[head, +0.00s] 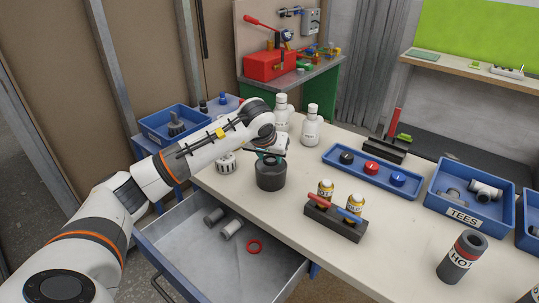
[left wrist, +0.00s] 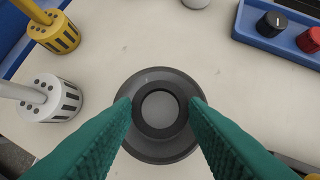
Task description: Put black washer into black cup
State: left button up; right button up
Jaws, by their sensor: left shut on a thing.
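The black cup (head: 270,175) stands upright on the bench, behind the open drawer. My left gripper (head: 270,156) is just above its mouth, pointing down. In the left wrist view, the green fingers (left wrist: 160,112) are shut on a dark ring, the black washer (left wrist: 160,134). The washer appears over the middle of the cup (left wrist: 160,77), whose rim shows around it. How far it is above the cup's floor cannot be told. In the head view the washer cannot be made out. My right gripper is not in view.
A white slotted holder (head: 227,163) stands left of the cup. A dark block with two small bottles (head: 336,222) is in front right. A blue tray with knobs (head: 371,174) lies behind. The open drawer (head: 205,270) holds grey pipes and a red ring (head: 254,246).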

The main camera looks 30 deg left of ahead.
pick_arm(q)
jog(key=o, duration=1)
jog(key=shift+o, duration=0.2)
jog(key=v, duration=1.2)
jog(key=shift+b, duration=0.3)
